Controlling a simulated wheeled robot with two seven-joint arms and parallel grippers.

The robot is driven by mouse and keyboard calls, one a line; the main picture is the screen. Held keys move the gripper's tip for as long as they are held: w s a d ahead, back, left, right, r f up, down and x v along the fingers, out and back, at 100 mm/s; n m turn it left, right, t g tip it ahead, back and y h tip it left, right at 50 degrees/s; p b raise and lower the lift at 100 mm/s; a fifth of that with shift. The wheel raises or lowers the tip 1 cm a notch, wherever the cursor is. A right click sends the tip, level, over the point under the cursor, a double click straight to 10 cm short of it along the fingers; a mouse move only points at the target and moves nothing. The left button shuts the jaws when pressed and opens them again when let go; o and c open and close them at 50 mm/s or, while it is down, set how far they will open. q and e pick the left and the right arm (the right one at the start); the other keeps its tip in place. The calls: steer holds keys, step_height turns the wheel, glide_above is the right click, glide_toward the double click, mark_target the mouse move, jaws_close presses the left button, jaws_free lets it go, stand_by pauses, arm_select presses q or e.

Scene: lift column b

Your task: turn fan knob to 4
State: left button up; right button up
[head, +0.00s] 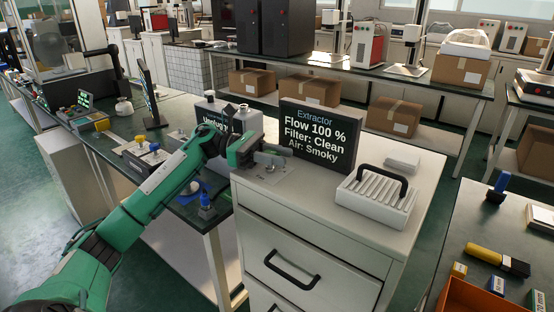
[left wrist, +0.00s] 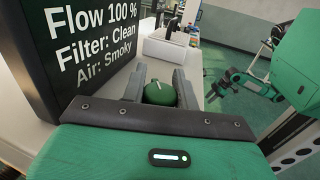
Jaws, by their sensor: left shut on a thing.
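The extractor's dark display (head: 320,137) reads "Flow 100 %, Filter: Clean, Air: Smoky" and also shows large in the left wrist view (left wrist: 70,50). My left gripper (head: 272,158) is at the small panel plate (head: 283,183) in front of the display. In the left wrist view its two fingers (left wrist: 158,90) are on either side of a round green knob (left wrist: 160,96) with a white pointer mark, and are shut on it. Any scale numbers around the knob are hidden. A green arm with a dark gripper, seemingly my right one (left wrist: 216,88), shows small in the left wrist view.
A white slotted unit with a black handle (head: 376,203) stands right of the display on the white cabinet (head: 310,245). A side bench at right holds a yellow-handled tool (head: 497,260) and an orange bin (head: 478,298).

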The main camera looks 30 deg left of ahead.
steer(key=shift+s+r, duration=0.1)
steer(key=shift+r, duration=0.15)
arm_select(q)
steer(key=o, duration=1)
steer(key=shift+a, duration=0.3)
steer(key=a, duration=0.4)
steer(key=s+a+b, duration=0.1)
steer(key=a, duration=0.1)
steer(key=shift+a, duration=0.3)
steer(key=a, duration=0.3)
steer(key=s+a, duration=0.1)
steer(key=a, duration=0.2)
steer(key=shift+s+a, duration=0.15)
steer(key=shift+a, duration=0.05)
arm_select(e)
steer(key=shift+w+a+r+t+y, duration=0.3)
steer(key=shift+w+a+t, duration=0.2)
steer(key=shift+a+t, duration=0.15)
steer(key=shift+f, duration=0.1)
